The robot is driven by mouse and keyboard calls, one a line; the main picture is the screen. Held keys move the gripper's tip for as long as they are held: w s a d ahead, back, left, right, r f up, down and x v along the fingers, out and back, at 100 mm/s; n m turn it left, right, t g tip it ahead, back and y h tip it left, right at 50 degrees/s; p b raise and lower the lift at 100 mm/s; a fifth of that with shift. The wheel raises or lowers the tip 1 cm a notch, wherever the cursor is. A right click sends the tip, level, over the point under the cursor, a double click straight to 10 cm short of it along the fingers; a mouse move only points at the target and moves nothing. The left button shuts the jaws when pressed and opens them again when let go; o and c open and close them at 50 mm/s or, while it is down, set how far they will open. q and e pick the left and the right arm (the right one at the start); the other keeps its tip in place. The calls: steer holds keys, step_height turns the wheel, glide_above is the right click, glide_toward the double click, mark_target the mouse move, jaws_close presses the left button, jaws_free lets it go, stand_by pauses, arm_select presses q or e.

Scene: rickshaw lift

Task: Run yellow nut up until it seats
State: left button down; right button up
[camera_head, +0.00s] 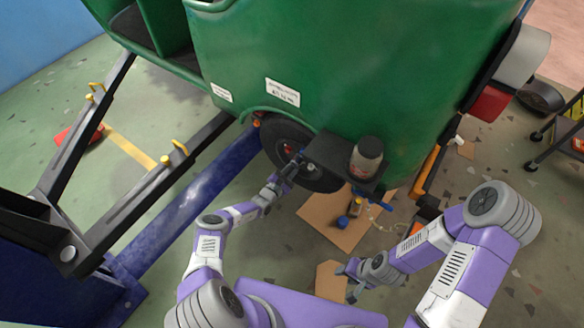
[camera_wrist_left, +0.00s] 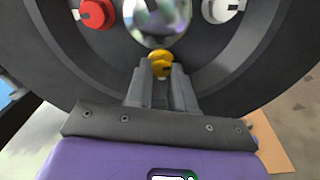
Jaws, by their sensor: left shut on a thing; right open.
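The yellow nut (camera_wrist_left: 160,64) is on the dark wheel (camera_wrist_left: 60,50), below the shiny hub (camera_wrist_left: 157,20) in the left wrist view. My left gripper (camera_wrist_left: 160,76) is shut on the yellow nut, a finger on either side; the fingers hide part of it. Whether the nut touches the wheel face cannot be told. In the head view my left gripper (camera_head: 293,163) reaches the wheel (camera_head: 283,140) under the green rickshaw (camera_head: 350,60). My right gripper (camera_head: 346,282) is open and empty, low over the floor, well apart from the wheel.
A red nut (camera_wrist_left: 97,13) and a white nut (camera_wrist_left: 222,9) flank the hub. A jar (camera_head: 367,156) stands on a black shelf (camera_head: 334,152) beside the wheel. Cardboard (camera_head: 318,213) lies on the floor below. A blue lift beam (camera_head: 185,205) runs left of my left arm.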

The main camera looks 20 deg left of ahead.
arm_select(q)
steer(key=m+p, duration=0.2)
steer(key=m, duration=0.9)
steer(key=shift+a, duration=0.2)
steer(key=shift+m, duration=0.4)
steer(key=c, duration=1)
jaws_free()
steer(key=shift+r, duration=0.1)
steer(key=shift+o, duration=0.2)
steer(key=shift+r, duration=0.1)
